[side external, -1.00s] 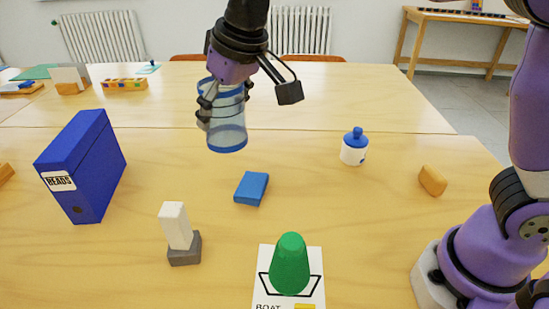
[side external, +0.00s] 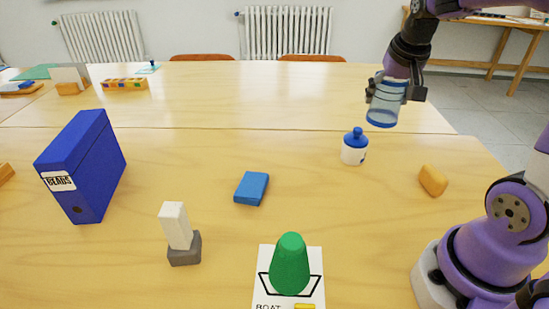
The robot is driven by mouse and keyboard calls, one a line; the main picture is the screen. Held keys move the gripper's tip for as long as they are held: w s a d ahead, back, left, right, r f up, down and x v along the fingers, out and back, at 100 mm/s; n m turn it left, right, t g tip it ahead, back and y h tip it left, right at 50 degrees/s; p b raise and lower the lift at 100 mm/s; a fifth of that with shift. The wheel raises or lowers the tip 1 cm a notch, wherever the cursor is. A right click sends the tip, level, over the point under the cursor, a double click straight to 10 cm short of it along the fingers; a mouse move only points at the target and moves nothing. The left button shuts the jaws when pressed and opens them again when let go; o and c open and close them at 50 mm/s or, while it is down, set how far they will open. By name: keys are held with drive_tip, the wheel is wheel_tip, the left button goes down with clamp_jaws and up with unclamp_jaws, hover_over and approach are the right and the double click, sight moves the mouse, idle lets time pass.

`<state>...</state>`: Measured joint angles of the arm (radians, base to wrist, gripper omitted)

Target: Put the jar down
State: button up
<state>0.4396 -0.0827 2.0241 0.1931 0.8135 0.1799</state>
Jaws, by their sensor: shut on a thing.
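The jar (side external: 384,104) is clear with blue bands, the lower one at its base. It is held in the air towards the back right, tilted a little. My gripper (side external: 391,90) is shut on the jar's sides near its upper part. In the picture the jar shows above the white bottle with the blue cap. A gap of bare table shows between the jar and the bottle's cap. The jar's top is partly hidden by my gripper.
The white bottle (side external: 353,153), a yellow block (side external: 433,181), a blue block (side external: 251,188), a white block on a grey one (side external: 176,227), a green cone (side external: 290,265) on a card and a blue binder (side external: 88,165) stand on the table (side external: 330,220). The table's middle back is clear.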

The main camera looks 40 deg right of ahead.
drive_tip(key=shift+s+d+f, duration=0.1)
drive_tip(key=shift+d+f, duration=0.15)
drive_tip(key=shift+f, duration=0.8)
drive_tip(key=shift+s+d+f, duration=0.6)
drive_tip(key=shift+d+f, duration=1.15)
drive_tip(key=shift+f, duration=0.05)
drive_tip(key=shift+s+d+f, duration=0.55)
drive_tip(key=shift+d+f, duration=1.2)
drive_tip(key=shift+f, duration=0.05)
drive_tip(key=shift+s+d+f, duration=0.6)
drive_tip(key=shift+d+f, duration=1.15)
drive_tip(key=shift+f, duration=0.05)
drive_tip(key=shift+f, duration=0.1)
drive_tip(key=o, duration=1.1)
drive_tip(key=shift+c, duration=0.2)
